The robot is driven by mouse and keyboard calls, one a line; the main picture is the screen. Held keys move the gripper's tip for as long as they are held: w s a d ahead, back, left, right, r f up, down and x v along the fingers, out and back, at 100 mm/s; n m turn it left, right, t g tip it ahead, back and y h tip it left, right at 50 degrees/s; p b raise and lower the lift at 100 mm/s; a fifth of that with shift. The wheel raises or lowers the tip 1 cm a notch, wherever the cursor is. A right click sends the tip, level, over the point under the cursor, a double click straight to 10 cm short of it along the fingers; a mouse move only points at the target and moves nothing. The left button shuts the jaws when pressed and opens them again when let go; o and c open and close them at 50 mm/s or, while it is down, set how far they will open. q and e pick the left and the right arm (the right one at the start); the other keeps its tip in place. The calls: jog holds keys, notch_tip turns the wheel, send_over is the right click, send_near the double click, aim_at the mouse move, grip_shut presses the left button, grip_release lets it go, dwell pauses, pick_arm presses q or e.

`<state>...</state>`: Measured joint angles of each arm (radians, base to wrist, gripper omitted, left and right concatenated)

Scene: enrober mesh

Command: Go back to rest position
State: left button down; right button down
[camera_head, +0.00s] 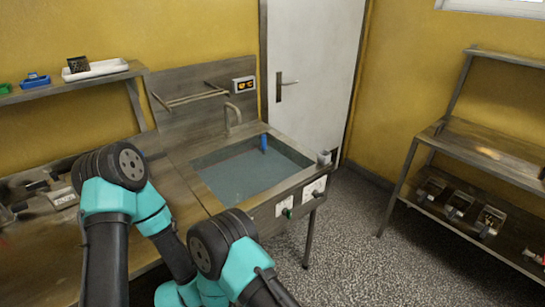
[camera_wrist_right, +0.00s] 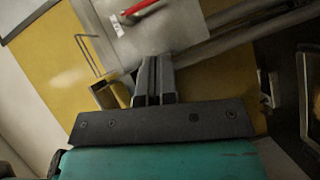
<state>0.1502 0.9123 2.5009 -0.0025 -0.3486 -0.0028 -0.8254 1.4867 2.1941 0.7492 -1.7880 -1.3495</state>
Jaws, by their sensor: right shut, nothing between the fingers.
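My right gripper (camera_wrist_right: 155,75) shows in the right wrist view with its two grey fingers together and nothing between them. It points toward a grey metal panel with a red handle (camera_wrist_right: 140,8); I cannot tell the distance. In the head view, my two teal and black arms rise from the bottom edge, bent in front of the bench and sink. Neither gripper can be made out there. My left gripper is not in view.
A sink basin (camera_head: 245,175) with a blue object (camera_head: 264,143) is set in the metal bench. A shelf (camera_head: 100,78) with a white tray hangs at left. A rack (camera_head: 485,150) stands at right. The speckled floor (camera_head: 365,245) between is clear.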

jog(key=w+d+f+m+g, duration=0.25)
jog(key=d+m+g, duration=0.2)
jog(key=d, duration=0.25)
jog(key=w+d+f+m+g, duration=0.2)
jog(key=d+f+m+g, duration=0.15)
jog(key=d+m, duration=0.35)
jog(key=s+d+m+g, duration=0.3)
jog(key=s+d, duration=0.2)
jog(key=d, duration=0.3)
jog(key=s+d+r+m+g+y, duration=0.1)
jog(key=s+d+m+g, duration=0.3)
jog(key=d, duration=0.4)
jog(key=shift+s+d+y, duration=0.2)
jog(key=shift+s+y, duration=0.1)
jog(key=shift+s, duration=0.6)
jog(key=shift+m, duration=0.25)
